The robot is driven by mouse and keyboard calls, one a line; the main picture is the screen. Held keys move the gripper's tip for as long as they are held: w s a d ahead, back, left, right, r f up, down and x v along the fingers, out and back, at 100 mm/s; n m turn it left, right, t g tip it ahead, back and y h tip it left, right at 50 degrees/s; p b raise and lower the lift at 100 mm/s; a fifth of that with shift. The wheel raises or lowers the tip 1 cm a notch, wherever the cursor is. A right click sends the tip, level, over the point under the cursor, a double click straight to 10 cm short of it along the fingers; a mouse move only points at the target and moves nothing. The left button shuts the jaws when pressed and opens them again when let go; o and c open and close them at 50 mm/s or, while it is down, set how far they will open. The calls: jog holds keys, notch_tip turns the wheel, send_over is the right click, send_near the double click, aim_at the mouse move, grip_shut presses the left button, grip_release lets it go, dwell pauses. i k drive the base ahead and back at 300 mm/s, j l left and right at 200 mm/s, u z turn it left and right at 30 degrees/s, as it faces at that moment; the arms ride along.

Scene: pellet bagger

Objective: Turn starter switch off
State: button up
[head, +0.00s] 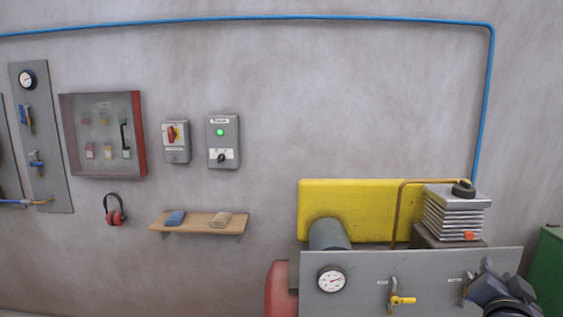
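The starter box (223,128) is a grey box on the wall, left of the middle in the head view. It has a lit green lamp (220,132) in its upper part. Below the lamp is a small dark rotary switch (221,158) on a white plate; its marked positions are too small to read. Part of my arm shows at the lower right corner, far from the starter box. I cannot make out my gripper's fingers in this view.
A wooden shelf (184,224) with two cloth-like items sits below. A compressor panel (430,274) with gauge and yellow valve handle (403,300) stands at lower right.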

aim_at(221, 157)
jog(key=i+j+u, duration=0.15)
jog(key=i+j, duration=0.2)
jog(key=i+j+u, duration=0.2)
jog(key=i, duration=0.3)
jog(key=i+j+u, duration=0.15)
jog(key=i+j, duration=0.15)
jog(key=i, duration=0.15)
jog(key=i+j+u, duration=0.15)
jog(key=i, duration=0.3)
jog(key=i+l+u, duration=0.1)
jog(key=i+u, duration=0.25)
jog(key=i, duration=0.85)
